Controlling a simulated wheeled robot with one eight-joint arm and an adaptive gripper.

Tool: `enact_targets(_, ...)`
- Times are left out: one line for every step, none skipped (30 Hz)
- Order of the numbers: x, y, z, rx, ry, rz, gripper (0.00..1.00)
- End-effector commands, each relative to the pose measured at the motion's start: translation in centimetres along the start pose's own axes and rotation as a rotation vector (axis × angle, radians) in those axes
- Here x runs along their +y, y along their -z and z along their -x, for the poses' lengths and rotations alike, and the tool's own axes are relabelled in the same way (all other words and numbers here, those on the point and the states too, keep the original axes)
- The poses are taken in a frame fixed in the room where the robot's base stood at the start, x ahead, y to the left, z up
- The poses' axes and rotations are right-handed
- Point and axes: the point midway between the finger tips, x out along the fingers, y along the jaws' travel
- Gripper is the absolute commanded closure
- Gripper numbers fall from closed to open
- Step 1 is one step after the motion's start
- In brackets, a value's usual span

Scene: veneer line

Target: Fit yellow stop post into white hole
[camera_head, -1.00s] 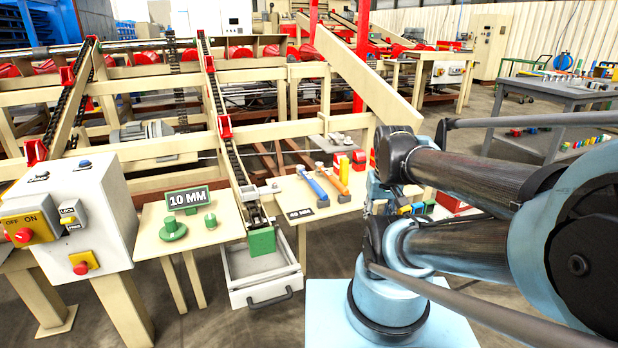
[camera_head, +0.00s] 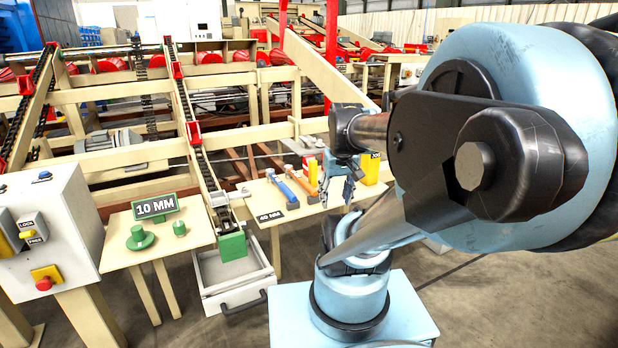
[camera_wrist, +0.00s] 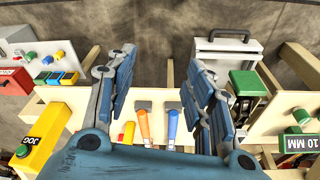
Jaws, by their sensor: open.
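My gripper (camera_head: 345,190) is open and empty above the right part of the narrow beige table. In the wrist view its two blue fingers (camera_wrist: 163,60) stand wide apart, with table and floor visible between them. A small yellow piece (camera_wrist: 127,132) lies beside the orange-handled hammer, near my left finger in the wrist view. I cannot tell whether it is the stop post. A larger yellow body marked JOG (camera_wrist: 42,140) stands at the left of that view and shows right of my gripper in the head view (camera_head: 371,168). I cannot make out a white hole.
Hammers with blue (camera_head: 283,190) and orange (camera_head: 306,183) handles lie on the table. A green block (camera_head: 232,246) ends the chain rail above an open drawer (camera_head: 235,297). Left stand a 10 MM sign (camera_head: 156,207), green parts (camera_head: 140,238) and a white control box (camera_head: 40,225).

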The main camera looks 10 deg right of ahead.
Motion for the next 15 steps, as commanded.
enact_targets(0.1,1.6,0.7,0.003,0.003,0.010,0.52)
enact_targets(0.1,2.5,1.0,0.004,0.005,0.016,0.52)
enact_targets(0.1,3.7,1.4,0.007,0.008,0.025,0.52)
enact_targets(0.1,4.6,1.7,0.008,0.010,0.032,0.52)
enact_targets(0.2,5.5,1.9,0.010,0.012,0.039,0.52)
enact_targets(0.2,6.7,2.2,0.012,0.014,0.048,0.52)
enact_targets(0.3,7.6,2.4,0.013,0.016,0.054,0.52)
enact_targets(0.3,8.5,2.6,0.015,0.018,0.060,0.52)
enact_targets(0.4,9.8,2.8,0.017,0.020,0.068,0.52)
enact_targets(0.5,10.7,2.9,0.018,0.021,0.075,0.52)
enact_targets(0.5,11.6,3.0,0.020,0.023,0.081,0.52)
enact_targets(0.6,12.9,3.1,0.022,0.025,0.089,0.52)
enact_targets(0.7,13.8,3.2,0.023,0.026,0.095,0.52)
enact_targets(0.8,14.8,3.2,0.025,0.028,0.102,0.52)
enact_targets(0.9,16.1,3.3,0.027,0.030,0.111,0.52)
